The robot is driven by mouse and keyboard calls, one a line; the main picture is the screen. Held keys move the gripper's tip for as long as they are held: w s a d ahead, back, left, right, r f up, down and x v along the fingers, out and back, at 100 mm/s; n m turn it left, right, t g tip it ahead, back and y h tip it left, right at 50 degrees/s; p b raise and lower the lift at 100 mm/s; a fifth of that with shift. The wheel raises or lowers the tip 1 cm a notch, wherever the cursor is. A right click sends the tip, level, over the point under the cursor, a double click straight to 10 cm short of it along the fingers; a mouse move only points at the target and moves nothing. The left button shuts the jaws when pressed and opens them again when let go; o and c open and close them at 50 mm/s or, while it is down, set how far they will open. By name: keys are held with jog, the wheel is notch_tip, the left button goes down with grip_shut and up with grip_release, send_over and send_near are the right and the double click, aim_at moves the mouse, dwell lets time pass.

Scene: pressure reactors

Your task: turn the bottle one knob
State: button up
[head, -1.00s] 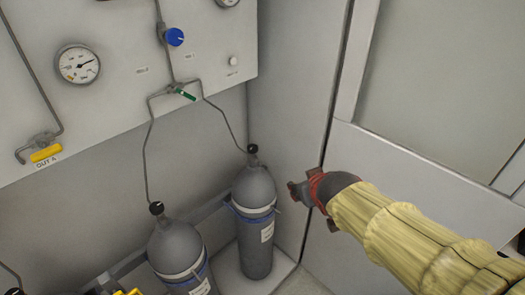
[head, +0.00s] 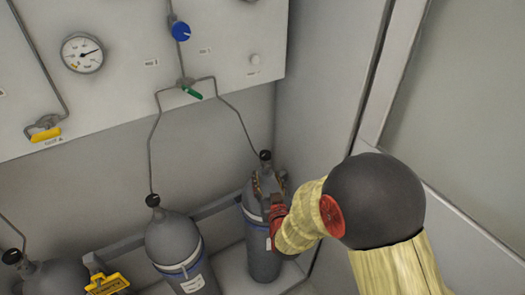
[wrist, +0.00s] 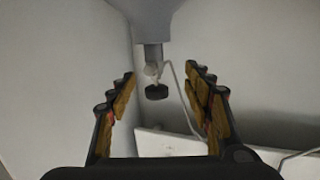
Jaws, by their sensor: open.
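The right grey gas bottle (head: 262,250) stands upright in the corner, with a black knob (head: 265,155) on top. My gripper (head: 270,187) is at this bottle's shoulder, just below the knob, and hides part of it. In the wrist view, which looks upside down, the bottle's grey shoulder (wrist: 153,18) is at the top and its black knob (wrist: 157,92) points down. My gripper (wrist: 162,76) is open there. The knob appears between the two rows of fingers, with gaps on both sides. No bottle number is readable.
A second grey bottle (head: 172,240) with a black knob (head: 153,200) stands to the left, and another (head: 55,277) at the lower left. A thin pipe (head: 238,115) runs down to the right bottle. The wall panel (head: 120,75) holds a gauge (head: 83,53) and valves.

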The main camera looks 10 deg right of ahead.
aim_at(266, 158)
jog(key=r, duration=0.1)
jog(key=r+t, duration=0.1)
jog(key=r, duration=0.2)
jog(key=shift+w+d+t+h, duration=0.2)
jog(key=shift+d+t+h, duration=0.1)
jog(key=shift+d, duration=0.05)
jog(key=shift+w+r, duration=0.15)
jog(key=shift+r, duration=0.05)
jog(key=w, duration=0.5)
jog(key=w+b, duration=0.1)
jog(key=w, duration=0.1)
jog(key=shift+w+d, duration=0.25)
jog(key=shift+d, duration=0.05)
jog(key=c, duration=1.1)
jog(key=shift+c, duration=0.4)
